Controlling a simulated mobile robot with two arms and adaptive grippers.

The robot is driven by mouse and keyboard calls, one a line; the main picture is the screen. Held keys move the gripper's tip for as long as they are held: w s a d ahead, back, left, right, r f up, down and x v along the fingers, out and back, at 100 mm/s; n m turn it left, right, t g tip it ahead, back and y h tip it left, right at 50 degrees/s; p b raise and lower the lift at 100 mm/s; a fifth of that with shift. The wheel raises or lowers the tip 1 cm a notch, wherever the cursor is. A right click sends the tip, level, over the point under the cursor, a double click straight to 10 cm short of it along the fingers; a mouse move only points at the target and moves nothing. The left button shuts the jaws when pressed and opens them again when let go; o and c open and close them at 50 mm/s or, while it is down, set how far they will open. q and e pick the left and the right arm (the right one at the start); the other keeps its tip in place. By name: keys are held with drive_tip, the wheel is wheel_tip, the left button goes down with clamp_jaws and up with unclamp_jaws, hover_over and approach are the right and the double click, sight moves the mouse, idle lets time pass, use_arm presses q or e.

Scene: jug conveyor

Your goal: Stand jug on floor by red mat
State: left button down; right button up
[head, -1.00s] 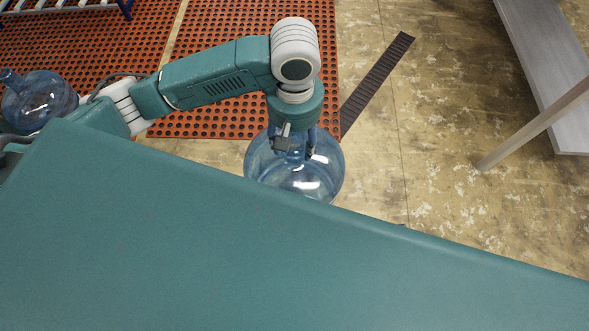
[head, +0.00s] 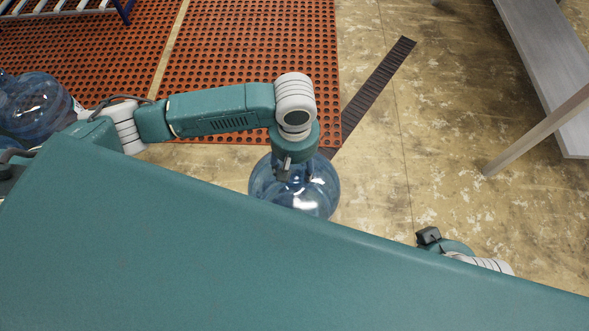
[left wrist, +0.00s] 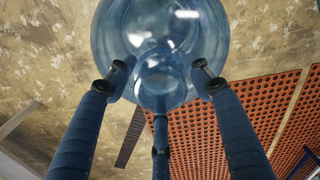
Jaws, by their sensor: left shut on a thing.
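A clear blue jug (head: 300,198) is held from above by my left gripper (head: 294,171), just beyond the edge of my teal body. In the left wrist view the gripper's fingers (left wrist: 160,100) close around the neck of the jug (left wrist: 160,30). The jug looks upright, near the front edge of the red mat (head: 225,75), over bare floor. My body hides part of its lower side, and I cannot tell whether its base touches the floor. The mat also shows in the left wrist view (left wrist: 245,120). My right gripper (head: 430,238) peeks past my body at the right.
More blue jugs (head: 38,105) stand at the far left beside my left arm. A dark slatted strip (head: 378,88) lies on the floor right of the mat. A grey bench or shelf (head: 535,60) with a leg stands at the right. Bare floor (head: 430,130) lies between them.

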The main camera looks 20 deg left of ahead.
use_arm(q)
drive_tip(key=shift+f, duration=0.45)
drive_tip(key=shift+r, duration=0.1)
use_arm(e)
drive_tip(key=shift+f, duration=0.15)
use_arm(q)
drive_tip(key=c, duration=0.8)
unclamp_jaws()
drive_tip(key=shift+o, duration=0.2)
wheel_tip(320, 180, up, 6)
drive_tip(key=p, duration=0.2)
drive_tip(key=shift+d+p, duration=0.1)
drive_tip(key=shift+p, duration=0.25)
wheel_tip(320, 180, up, 6)
drive_tip(key=shift+f+p, duration=0.2)
drive_tip(key=shift+p, duration=0.85)
drive_tip(key=shift+r, duration=0.15)
use_arm(e)
drive_tip(key=s+x, duration=0.1)
drive_tip(key=x, duration=0.8)
drive_tip(key=shift+s+f+g, duration=0.2)
drive_tip(key=shift+f+g, duration=0.05)
drive_tip(key=shift+g, duration=0.05)
